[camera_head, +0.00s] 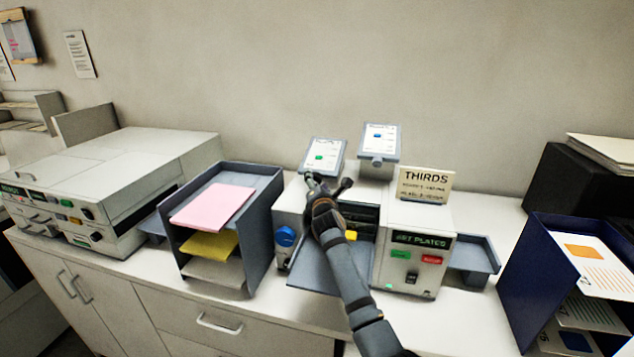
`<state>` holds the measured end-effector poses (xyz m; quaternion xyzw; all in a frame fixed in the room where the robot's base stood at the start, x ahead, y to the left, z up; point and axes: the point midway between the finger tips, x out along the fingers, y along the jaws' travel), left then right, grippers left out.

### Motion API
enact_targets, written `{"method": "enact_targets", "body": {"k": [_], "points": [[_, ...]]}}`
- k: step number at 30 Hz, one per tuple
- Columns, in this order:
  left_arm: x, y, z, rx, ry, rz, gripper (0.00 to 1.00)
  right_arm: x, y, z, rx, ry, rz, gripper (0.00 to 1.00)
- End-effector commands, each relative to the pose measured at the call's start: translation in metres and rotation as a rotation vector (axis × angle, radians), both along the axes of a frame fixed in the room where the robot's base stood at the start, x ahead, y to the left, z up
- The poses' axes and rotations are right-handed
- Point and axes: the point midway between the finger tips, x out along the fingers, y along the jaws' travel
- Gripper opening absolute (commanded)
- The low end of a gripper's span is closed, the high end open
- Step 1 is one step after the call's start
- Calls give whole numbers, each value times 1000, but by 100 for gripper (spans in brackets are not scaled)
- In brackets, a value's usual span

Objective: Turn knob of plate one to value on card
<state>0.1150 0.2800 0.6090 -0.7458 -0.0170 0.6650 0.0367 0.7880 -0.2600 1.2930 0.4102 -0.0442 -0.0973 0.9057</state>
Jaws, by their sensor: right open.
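Two small tilted plates stand on top of the grey-white machine (410,222). The left plate (325,152) has a white face with a green mark. The right plate (380,138) has a blue mark and a small knob (376,161) at its lower edge. The plate numbers are too small to read. A cream card (425,184) reads "THIRDS" above smaller, unreadable lines. My right gripper (326,182) is open just below the left plate, and it hides that plate's lower edge and any knob there. I cannot tell whether it touches. My left gripper is out of view.
The machine's front has a blue knob (285,236), a "SET PLATES" display and green and red buttons. A paper tray rack (262,215) stands to the left, beside a larger machine (125,175). A dark blue rack (520,270) stands to the right.

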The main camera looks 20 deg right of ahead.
Motion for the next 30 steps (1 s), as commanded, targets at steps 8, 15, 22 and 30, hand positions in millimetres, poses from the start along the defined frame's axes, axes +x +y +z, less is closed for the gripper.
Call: {"method": "enact_targets", "body": {"k": [8, 15, 22, 30], "points": [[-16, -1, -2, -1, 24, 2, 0, 0, 0, 0, -1, 0, -1, 41], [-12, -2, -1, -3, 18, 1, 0, 0, 0, 0, -1, 0, 0, 8], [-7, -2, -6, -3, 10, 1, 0, 0, -1, -3, 80, -55, 31, 5], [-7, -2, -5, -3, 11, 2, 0, 0, -1, -1, 98, -66, 38, 40]]}}
